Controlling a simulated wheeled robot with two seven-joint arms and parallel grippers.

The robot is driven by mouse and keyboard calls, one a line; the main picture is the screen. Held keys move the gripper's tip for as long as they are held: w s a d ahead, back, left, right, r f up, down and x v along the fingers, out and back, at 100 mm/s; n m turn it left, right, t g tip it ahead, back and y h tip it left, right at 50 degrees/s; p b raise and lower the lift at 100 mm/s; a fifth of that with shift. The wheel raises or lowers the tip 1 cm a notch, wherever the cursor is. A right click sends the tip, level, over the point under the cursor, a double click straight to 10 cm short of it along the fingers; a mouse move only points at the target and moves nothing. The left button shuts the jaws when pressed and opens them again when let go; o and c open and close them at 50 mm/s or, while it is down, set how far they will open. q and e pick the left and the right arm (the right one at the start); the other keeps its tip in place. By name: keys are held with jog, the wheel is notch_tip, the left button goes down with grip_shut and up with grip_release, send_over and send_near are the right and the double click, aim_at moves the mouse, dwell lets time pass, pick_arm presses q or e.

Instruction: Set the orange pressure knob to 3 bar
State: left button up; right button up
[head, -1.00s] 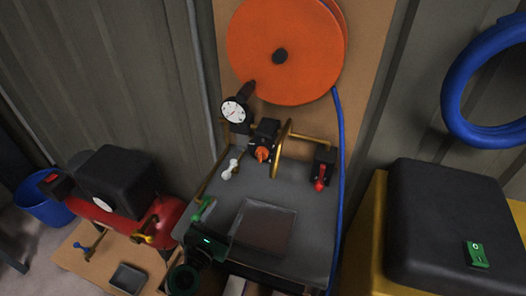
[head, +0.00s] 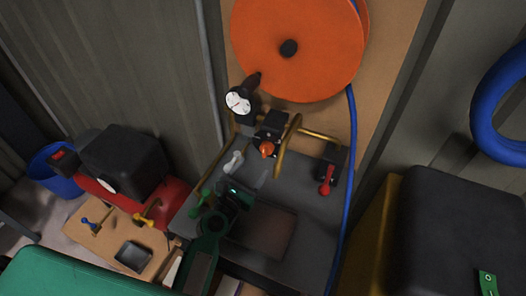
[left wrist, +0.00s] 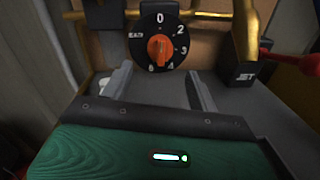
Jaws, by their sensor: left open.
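The orange pressure knob (head: 266,149) sits on a black block on the pipework above the grey bench. In the left wrist view the knob (left wrist: 160,48) is at the top middle, on a black dial with white numbers and 0 at the top. Its grip bar stands roughly upright; I cannot tell which mark it points to. My left gripper (head: 236,190) is below and in front of the knob. Its two fingers (left wrist: 158,84) are open, apart and empty, short of the knob. My right gripper is not in view.
A white-faced gauge (head: 238,101) stands up left of the knob. An orange reel (head: 300,45) hangs above.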

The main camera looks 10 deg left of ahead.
aim_at(263, 154)
pick_arm(q)
jog(key=x, duration=0.6)
jog(key=shift+w+d+p, duration=0.1)
jog(key=shift+w+p, duration=0.15)
jog(key=shift+p, duration=0.15)
jog(key=shift+w+d, duration=0.15)
jog(key=shift+w, duration=0.35)
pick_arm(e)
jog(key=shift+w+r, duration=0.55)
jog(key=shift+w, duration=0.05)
pick_arm(q)
jog(key=c, duration=1)
jog(key=shift+o, duration=0.2)
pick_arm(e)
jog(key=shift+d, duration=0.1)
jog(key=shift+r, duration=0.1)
